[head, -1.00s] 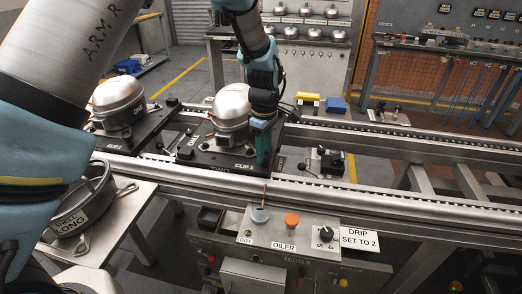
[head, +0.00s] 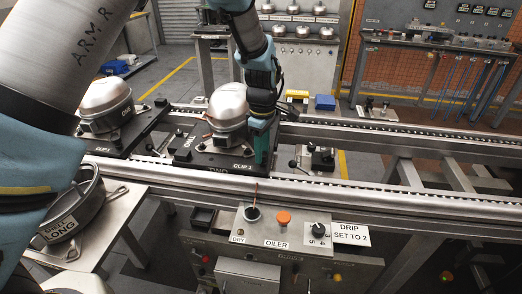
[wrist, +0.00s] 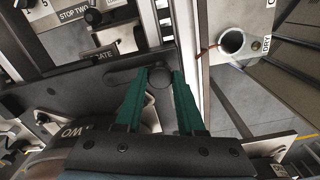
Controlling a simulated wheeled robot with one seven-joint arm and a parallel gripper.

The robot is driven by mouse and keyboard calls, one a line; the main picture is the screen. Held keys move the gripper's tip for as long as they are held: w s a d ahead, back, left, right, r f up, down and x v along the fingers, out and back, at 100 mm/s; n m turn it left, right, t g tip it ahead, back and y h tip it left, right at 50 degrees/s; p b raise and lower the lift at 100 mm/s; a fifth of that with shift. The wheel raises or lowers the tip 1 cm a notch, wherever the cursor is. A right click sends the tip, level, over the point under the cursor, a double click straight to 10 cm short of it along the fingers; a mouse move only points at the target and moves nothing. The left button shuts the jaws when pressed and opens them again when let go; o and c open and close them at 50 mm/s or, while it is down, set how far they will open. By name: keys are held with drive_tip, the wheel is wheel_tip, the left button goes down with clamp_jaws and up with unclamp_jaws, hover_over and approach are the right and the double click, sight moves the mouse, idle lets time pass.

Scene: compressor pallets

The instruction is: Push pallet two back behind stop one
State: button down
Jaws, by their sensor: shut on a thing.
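Pallet two (head: 207,165) is a dark plate on the roller conveyor, carrying a silver compressor (head: 228,106) marked TWO. Its front edge reads TWO and CLIP 1. My gripper (head: 261,150) is at the plate's right end, fingers pointing down. In the wrist view the teal fingers (wrist: 159,80) are shut on a small round dark knob (wrist: 158,77) at the plate. A STOP TWO label (wrist: 75,15) and a partly hidden GATE label (wrist: 103,55) show there. I cannot make out a stop one label in any view.
Another pallet (head: 112,143) with a compressor sits to the left on the conveyor. A lever box (head: 317,157) stands right of my gripper. The oiler panel (head: 270,228) is in front of the near rail (head: 340,190). The conveyor to the right is clear.

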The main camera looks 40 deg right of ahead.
drive_tip(key=shift+c, duration=2.2)
unclamp_jaws()
wheel_tip(320, 180, up, 11)
drive_tip(key=b, duration=0.3)
drive_tip(key=shift+f, duration=0.1)
